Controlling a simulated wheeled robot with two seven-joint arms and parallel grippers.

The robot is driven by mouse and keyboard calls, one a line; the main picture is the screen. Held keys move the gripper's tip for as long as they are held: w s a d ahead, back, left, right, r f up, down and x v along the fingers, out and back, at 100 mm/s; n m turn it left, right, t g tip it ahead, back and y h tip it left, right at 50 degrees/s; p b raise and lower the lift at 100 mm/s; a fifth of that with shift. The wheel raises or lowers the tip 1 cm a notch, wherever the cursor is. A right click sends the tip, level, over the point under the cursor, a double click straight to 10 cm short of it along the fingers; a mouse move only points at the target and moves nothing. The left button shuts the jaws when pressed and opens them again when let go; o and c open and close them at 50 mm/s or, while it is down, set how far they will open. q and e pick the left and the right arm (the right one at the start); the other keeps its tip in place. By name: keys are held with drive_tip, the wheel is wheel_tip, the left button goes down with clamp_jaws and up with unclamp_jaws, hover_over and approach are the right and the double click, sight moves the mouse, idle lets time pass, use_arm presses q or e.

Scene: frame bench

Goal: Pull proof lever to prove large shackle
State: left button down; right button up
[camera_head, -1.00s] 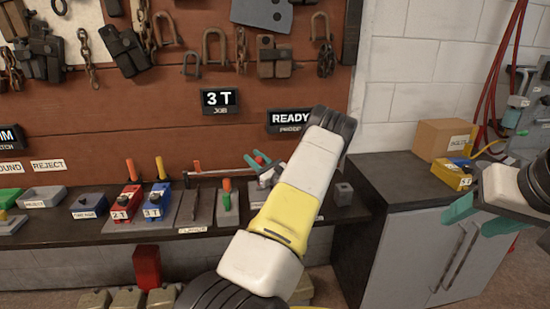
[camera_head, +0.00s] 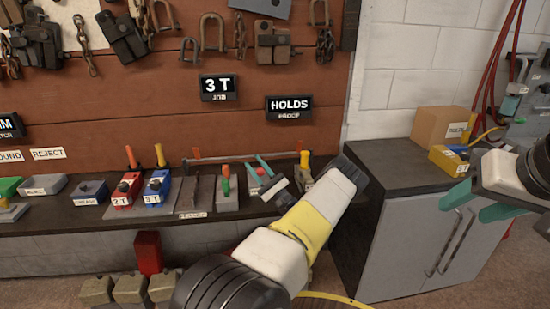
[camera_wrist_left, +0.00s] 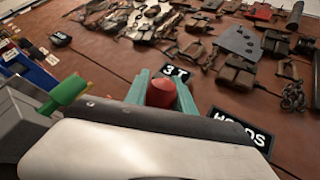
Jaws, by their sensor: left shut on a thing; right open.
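My left gripper (camera_head: 261,174) has its teal fingers shut on the red knob of the proof lever (camera_wrist_left: 160,92), at the back of the dark bench. The lever's shaft and base are hidden by my gripper and arm. The proof sign (camera_head: 289,108) reads "HOLDS" and the job sign (camera_head: 219,88) reads "3 T". I cannot pick out the large shackle in the proof rig; my left arm covers part of that area. U-shaped shackles (camera_head: 211,32) hang on the board above. My right gripper (camera_head: 478,204) is open and empty at the right, before the grey cabinet.
A green-handled tool (camera_head: 226,182) stands left of my left gripper. Red 2 T (camera_head: 127,190) and blue 3 T (camera_head: 158,187) blocks stand further left. An orange handle (camera_head: 304,160) rises just right of the gripper. A cardboard box (camera_head: 440,127) sits on the cabinet.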

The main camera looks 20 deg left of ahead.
use_arm(q)
drive_tip(key=shift+s+d+f, duration=0.1)
drive_tip(key=shift+f, duration=0.05)
drive_tip(key=c, duration=1.1)
unclamp_jaws()
drive_tip(key=shift+o, duration=0.2)
drive_tip(key=w+v, duration=0.1)
drive_tip(key=v, duration=0.6)
drive_tip(key=shift+s+d+f, duration=0.25)
drive_tip(key=shift+s+f, duration=0.1)
drive_tip(key=shift+s, duration=0.15)
drive_tip(key=shift+d, duration=0.1)
